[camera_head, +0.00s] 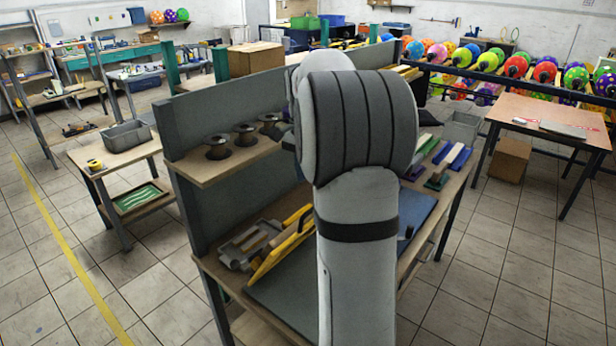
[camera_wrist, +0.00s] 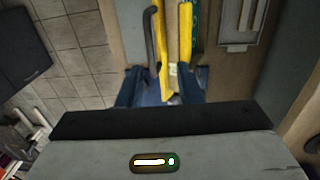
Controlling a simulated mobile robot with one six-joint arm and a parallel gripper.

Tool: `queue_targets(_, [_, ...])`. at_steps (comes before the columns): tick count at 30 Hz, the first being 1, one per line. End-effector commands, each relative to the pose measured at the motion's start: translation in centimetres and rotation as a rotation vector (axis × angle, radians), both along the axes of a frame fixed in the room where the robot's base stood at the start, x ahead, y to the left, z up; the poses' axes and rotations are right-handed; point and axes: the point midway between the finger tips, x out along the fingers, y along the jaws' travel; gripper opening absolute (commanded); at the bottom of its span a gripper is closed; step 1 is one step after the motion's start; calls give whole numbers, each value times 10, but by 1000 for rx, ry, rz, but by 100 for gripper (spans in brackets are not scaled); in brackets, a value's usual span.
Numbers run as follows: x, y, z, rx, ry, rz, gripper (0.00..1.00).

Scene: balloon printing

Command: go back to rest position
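My arm covers the middle of the head view and hides my gripper there. In the wrist view my gripper (camera_wrist: 166,88) shows two dark blue fingers spread apart. Two yellow bars (camera_wrist: 185,45) lie in line with the gap, and neither finger appears to touch them. A dark curved handle (camera_wrist: 151,35) is beside the left bar. The head view shows a yellow-edged frame (camera_head: 282,246) leaning on the workbench (camera_head: 262,306), left of my arm. What lies directly behind my arm is hidden.
A grey panel (camera_head: 240,118) with a shelf of dark spools (camera_head: 218,146) rises at the bench's left. Blue and green-handled tools (camera_head: 447,163) lie right of my arm. A table (camera_head: 552,113) stands at right, before a balloon rack (camera_head: 512,66).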

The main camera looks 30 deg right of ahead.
Motion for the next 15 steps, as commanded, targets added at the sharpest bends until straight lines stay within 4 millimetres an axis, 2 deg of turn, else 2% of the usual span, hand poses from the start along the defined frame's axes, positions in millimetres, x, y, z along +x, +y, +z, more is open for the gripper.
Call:
queue_targets(10, [-2,4,0,-1,-4,16,33])
queue_targets(15, [-20,36,-1,-8,-38,148,33])
